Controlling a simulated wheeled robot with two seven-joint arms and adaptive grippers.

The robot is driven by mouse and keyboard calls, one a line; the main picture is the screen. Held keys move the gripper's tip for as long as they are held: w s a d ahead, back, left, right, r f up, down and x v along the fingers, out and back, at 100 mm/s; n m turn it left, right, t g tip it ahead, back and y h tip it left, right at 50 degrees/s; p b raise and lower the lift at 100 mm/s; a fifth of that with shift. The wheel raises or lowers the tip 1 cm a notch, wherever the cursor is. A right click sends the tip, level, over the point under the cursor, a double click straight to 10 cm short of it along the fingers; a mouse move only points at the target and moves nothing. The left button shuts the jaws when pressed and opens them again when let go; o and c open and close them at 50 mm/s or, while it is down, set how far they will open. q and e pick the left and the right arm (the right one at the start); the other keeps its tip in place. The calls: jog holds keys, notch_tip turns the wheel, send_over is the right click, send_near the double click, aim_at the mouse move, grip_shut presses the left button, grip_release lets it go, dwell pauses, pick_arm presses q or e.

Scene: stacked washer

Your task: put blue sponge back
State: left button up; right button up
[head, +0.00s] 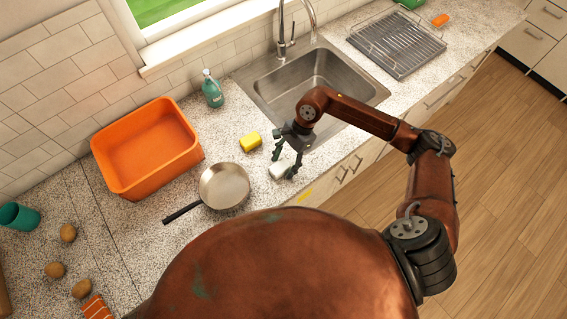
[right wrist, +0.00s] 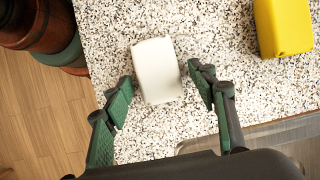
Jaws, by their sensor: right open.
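No blue sponge shows in either view. My right gripper (head: 283,166) is open over the counter in front of the sink. A small white rounded block (head: 279,169) lies on the speckled counter at its fingertips. In the right wrist view the white block (right wrist: 158,70) sits between and slightly ahead of the two open green fingers (right wrist: 162,88), with a gap on the right side. A yellow sponge-like block (head: 250,142) lies on the counter just behind it. It also shows at the top right of the right wrist view (right wrist: 284,26). My left gripper is out of view.
A metal sink (head: 312,82) with a tap stands behind my right arm. A pan (head: 224,186), an orange tub (head: 146,147) and a soap bottle (head: 212,90) stand to the left.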

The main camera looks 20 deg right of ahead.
jog(key=b+v, duration=0.1)
jog(key=v, duration=1.1)
jog(key=shift+b, duration=0.35)
